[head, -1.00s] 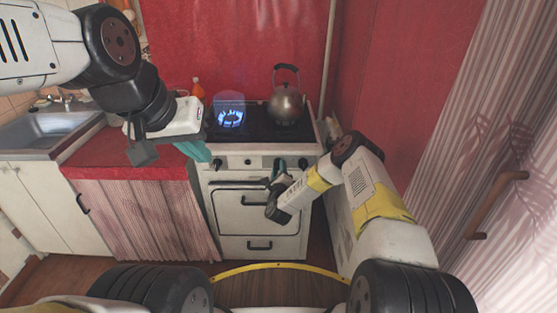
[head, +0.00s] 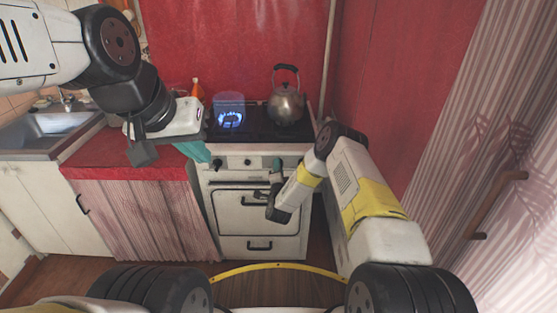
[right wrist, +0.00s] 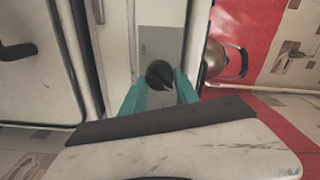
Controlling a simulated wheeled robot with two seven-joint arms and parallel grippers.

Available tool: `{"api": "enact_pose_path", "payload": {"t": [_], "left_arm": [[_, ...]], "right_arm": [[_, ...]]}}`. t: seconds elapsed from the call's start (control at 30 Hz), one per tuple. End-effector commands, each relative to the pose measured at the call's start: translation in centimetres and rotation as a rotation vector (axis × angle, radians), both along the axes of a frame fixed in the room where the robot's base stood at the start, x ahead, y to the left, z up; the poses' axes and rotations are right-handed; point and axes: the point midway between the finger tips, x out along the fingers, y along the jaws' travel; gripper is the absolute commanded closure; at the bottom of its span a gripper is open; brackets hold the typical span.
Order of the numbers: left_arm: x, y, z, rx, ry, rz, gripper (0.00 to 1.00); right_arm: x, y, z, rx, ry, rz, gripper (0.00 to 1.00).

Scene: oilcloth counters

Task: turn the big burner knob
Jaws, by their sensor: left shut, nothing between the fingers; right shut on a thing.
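The white stove (head: 230,198) stands ahead with dark knobs on its front panel. A left knob (head: 217,165) and a middle knob (head: 247,161) show in the head view. My right gripper (head: 277,163) is at the panel's right part. In the right wrist view, its teal fingers (right wrist: 160,90) are shut on a black round knob (right wrist: 160,73), one finger on each side. I cannot tell from its size whether this is the big one. My left gripper (head: 196,152) is shut and empty, in front of the stove's left edge, apart from the knobs.
A blue flame (head: 230,118) burns on the left burner. A metal kettle (head: 286,105) stands on the right of the cooktop. A red counter (head: 120,158) and sink (head: 50,125) lie left. A curtain and a wooden handle (head: 505,200) are at right.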

Motion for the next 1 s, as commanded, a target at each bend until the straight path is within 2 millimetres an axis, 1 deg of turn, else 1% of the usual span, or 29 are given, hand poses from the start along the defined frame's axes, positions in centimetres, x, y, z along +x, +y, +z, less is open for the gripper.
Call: {"api": "enact_pose_path", "payload": {"t": [0.2, 0.5, 0.73, 1.0], "left_arm": [[0.0, 0.0, 0.0, 0.0, 0.0, 0.0, 1.0], [0.0, 0.0, 0.0, 0.0, 0.0, 0.0, 1.0], [0.0, 0.0, 0.0, 0.0, 0.0, 0.0, 1.0], [0.0, 0.0, 0.0, 0.0, 0.0, 0.0, 1.0]], "right_arm": [[-0.15, 0.1, -0.16, -0.197, 0.005, 0.002, 1.0], [-0.15, 0.04, -0.15, -0.405, 0.005, 0.002, 1.0], [-0.16, 0.05, -0.17, -0.495, 0.006, 0.001, 1.0], [-0.17, 0.02, -0.2, -0.529, 0.007, 0.001, 1.0]]}}
